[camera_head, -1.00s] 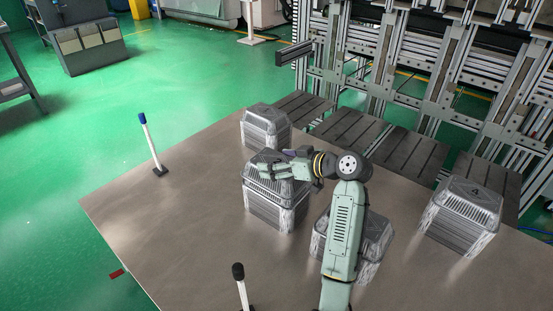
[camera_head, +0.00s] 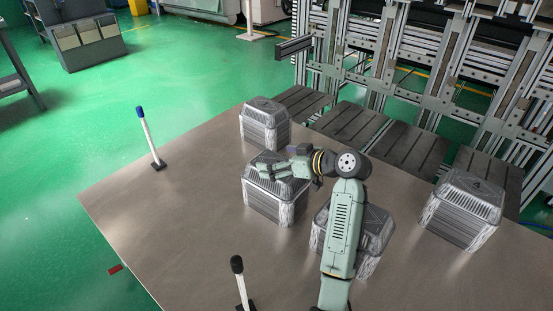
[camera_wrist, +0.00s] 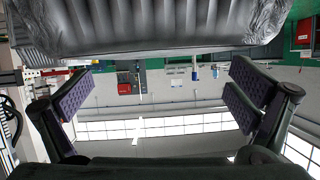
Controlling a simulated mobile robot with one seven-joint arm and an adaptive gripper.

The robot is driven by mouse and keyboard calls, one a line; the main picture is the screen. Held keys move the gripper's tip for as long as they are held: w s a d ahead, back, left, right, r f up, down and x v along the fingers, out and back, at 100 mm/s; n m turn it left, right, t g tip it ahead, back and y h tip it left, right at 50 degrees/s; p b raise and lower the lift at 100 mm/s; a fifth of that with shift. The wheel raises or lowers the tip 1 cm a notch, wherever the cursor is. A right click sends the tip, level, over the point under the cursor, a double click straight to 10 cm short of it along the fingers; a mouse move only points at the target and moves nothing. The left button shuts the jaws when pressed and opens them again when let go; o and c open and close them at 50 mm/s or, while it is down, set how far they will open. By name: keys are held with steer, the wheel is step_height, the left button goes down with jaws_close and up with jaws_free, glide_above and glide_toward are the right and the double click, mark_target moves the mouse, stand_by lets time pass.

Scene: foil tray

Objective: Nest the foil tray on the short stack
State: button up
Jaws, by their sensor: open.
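The grey, ribbed foil trays look like upside-down tubs with rounded corners. The middle stack (camera_head: 277,207) stands on the table, and its top tray sits level with no clear gap below it. My gripper (camera_head: 266,172) is over the top of this stack, its fingers at the tray's upper face. In the wrist view my gripper (camera_wrist: 158,105) is open, with purple-padded fingers wide apart and nothing between them. A foil tray's ribbed side (camera_wrist: 150,25) fills the top of that view, beyond the fingertips. I cannot tell whether the fingers touch it.
More foil stacks stand at the back (camera_head: 265,130), at the right (camera_head: 455,220) and at the front, partly behind my arm (camera_head: 372,245). Two upright posts, blue-tipped (camera_head: 148,138) and black-tipped (camera_head: 240,283), stand on the table (camera_head: 180,215).

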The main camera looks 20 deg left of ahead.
steer(key=v, duration=1.2)
stand_by(0.4)
